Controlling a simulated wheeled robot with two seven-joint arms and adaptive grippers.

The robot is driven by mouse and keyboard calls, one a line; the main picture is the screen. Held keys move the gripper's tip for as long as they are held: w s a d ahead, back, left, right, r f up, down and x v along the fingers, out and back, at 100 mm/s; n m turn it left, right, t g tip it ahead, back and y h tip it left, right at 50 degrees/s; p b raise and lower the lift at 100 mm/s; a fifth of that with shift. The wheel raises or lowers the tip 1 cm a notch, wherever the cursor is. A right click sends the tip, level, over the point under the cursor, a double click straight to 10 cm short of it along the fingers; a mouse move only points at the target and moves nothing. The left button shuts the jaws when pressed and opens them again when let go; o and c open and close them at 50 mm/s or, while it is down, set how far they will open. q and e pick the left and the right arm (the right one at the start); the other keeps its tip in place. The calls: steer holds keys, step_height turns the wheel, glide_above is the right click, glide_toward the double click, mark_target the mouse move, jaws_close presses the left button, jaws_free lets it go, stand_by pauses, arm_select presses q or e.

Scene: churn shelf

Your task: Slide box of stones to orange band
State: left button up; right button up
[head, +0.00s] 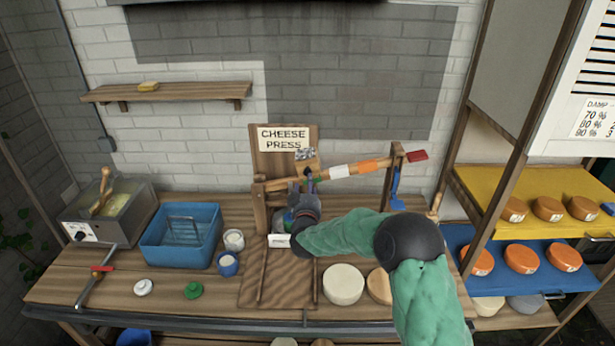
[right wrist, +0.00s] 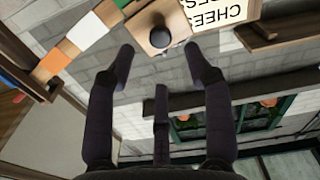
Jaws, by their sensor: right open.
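The box of stones (head: 305,154) is a small box with grey stones on top, sitting on the wooden lever of the cheese press, left of the white band (head: 338,171). The orange band (head: 368,166) is further right along the lever; it also shows in the right wrist view (right wrist: 54,59). My right gripper (head: 308,184) is just below the box, pointing up. In the right wrist view its open fingers (right wrist: 157,50) are spread either side of a dark round knob (right wrist: 158,34) beneath a wooden block. Contact cannot be told. My left gripper is out of view.
The lever's red end (head: 417,155) and a blue hanging piece (head: 396,190) are at the right. A blue basin (head: 181,235) and white jar (head: 234,240) stand left. Shelves with orange cheeses (head: 548,209) stand right.

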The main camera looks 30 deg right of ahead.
mark_target(308, 167)
steer(key=x, duration=0.6)
steer(key=shift+w, duration=0.2)
steer(key=shift+f, duration=0.1)
jaws_close()
